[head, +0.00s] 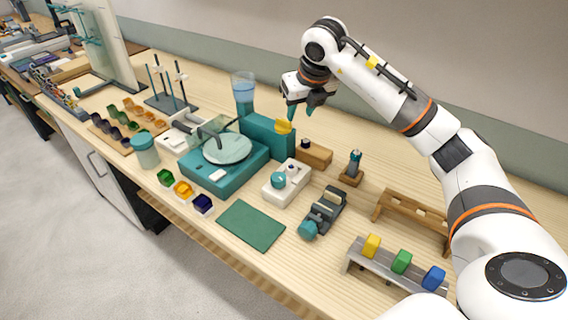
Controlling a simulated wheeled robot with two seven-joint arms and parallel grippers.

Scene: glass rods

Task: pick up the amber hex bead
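The amber hex bead (183,188) sits at the front edge of the wooden table, between a green hex bead (165,177) and a dark purple hex bead (203,203). It is in plain sight. My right gripper (300,112) is far behind it, above the back of the table near a teal block. Its two teal fingertips point down and stand apart, with nothing visible between them. My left gripper is not in view.
A teal device with a round plate (228,149) stands between the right gripper and the beads. A lidded jar (145,151) stands left of the beads. A green mat (250,226) lies to their right. A rack with yellow, green and blue blocks (360,261) is at front right.

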